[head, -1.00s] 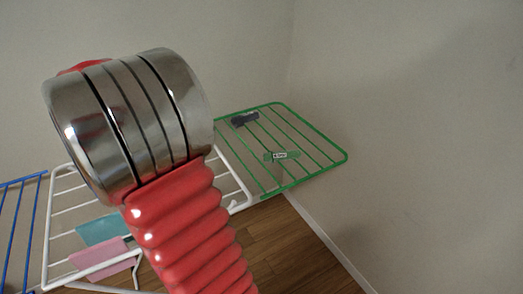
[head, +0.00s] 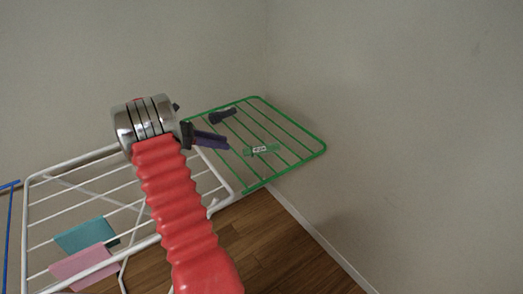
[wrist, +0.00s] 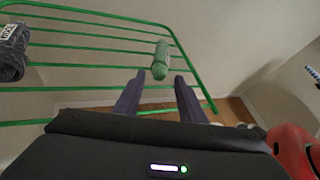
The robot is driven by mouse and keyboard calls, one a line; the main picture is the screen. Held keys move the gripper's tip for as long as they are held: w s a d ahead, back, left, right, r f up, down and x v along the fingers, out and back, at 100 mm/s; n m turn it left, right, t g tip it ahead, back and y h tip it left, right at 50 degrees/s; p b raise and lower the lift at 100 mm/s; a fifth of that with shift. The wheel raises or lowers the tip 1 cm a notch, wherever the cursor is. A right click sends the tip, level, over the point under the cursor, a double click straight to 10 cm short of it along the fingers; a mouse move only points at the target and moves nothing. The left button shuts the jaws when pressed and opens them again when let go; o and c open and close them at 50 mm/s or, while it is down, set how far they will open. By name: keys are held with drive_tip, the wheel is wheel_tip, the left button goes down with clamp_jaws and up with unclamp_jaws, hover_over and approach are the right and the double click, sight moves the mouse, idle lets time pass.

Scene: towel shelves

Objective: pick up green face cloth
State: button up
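The green face cloth (head: 262,150) with a white label hangs over a bar of the green rack section (head: 310,162). In the wrist view the green face cloth (wrist: 161,58) is a narrow folded strip beyond my fingertips, lined up with the gap between them. My gripper (wrist: 160,76) has its two dark purple fingers apart, with nothing held. In the head view my gripper (head: 225,144) reaches from the left over the green section, left of the cloth. The distance between fingertips and cloth is hard to tell.
A dark cloth (head: 222,116) hangs on the green section behind the green one. It also shows in the wrist view (wrist: 12,52). Teal (head: 87,236) and pink (head: 84,267) cloths hang on the white rack section (head: 50,177). Walls stand behind and to the right.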

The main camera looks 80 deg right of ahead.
drive_tip(key=shift+s+d+f, duration=0.2)
drive_tip(key=shift+s+d, duration=0.1)
drive_tip(key=shift+d, duration=0.05)
approach(257, 148)
drive_tip(key=shift+s+d+f, duration=0.7)
drive_tip(key=shift+s+f, duration=0.1)
drive_tip(key=shift+s, duration=0.1)
drive_tip(key=shift+s+d+f, duration=0.65)
drive_tip(key=shift+s+f, duration=0.2)
drive_tip(key=shift+s, duration=0.05)
drive_tip(key=shift+r+x, duration=0.2)
drive_tip(key=shift+x, duration=2.4)
drive_tip(key=shift+s, duration=0.1)
drive_tip(key=c, duration=0.7)
